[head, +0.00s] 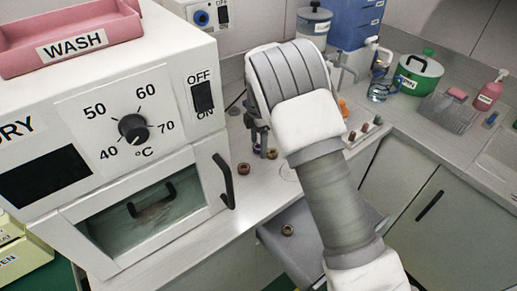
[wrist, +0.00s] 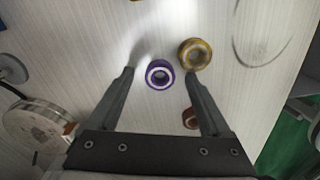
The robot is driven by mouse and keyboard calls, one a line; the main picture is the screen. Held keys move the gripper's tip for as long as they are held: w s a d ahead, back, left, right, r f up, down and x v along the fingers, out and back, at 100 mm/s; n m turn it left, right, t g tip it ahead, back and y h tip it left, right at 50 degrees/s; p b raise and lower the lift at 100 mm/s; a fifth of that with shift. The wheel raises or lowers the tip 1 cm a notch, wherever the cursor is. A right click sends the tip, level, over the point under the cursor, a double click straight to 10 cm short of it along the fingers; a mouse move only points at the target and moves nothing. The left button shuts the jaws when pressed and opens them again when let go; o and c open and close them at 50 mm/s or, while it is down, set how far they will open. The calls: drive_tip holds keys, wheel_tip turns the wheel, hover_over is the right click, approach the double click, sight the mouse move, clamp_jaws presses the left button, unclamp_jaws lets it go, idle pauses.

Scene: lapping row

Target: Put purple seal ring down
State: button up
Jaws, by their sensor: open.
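The purple seal ring (wrist: 160,74), with a pale inner band, lies flat on the light counter in the wrist view. My gripper (wrist: 159,78) is open, with one finger on each side of the ring and a gap at both sides. In the head view my gripper (head: 260,138) points down at the counter beside the white oven, and the purple ring (head: 257,149) shows only in part below it. A brass ring (wrist: 195,54) lies close to the purple ring, just beyond the right fingertip. A brown ring (wrist: 189,118) is partly hidden by the right finger.
The white oven (head: 185,93) with a door handle stands left of my gripper. The brown ring (head: 243,168) lies near the handle. Another ring (head: 288,230) lies on a grey surface (head: 275,240) below the counter. A rack of coloured pieces (head: 365,132) is to the right.

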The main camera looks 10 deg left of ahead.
clamp_jaws()
idle(0.4)
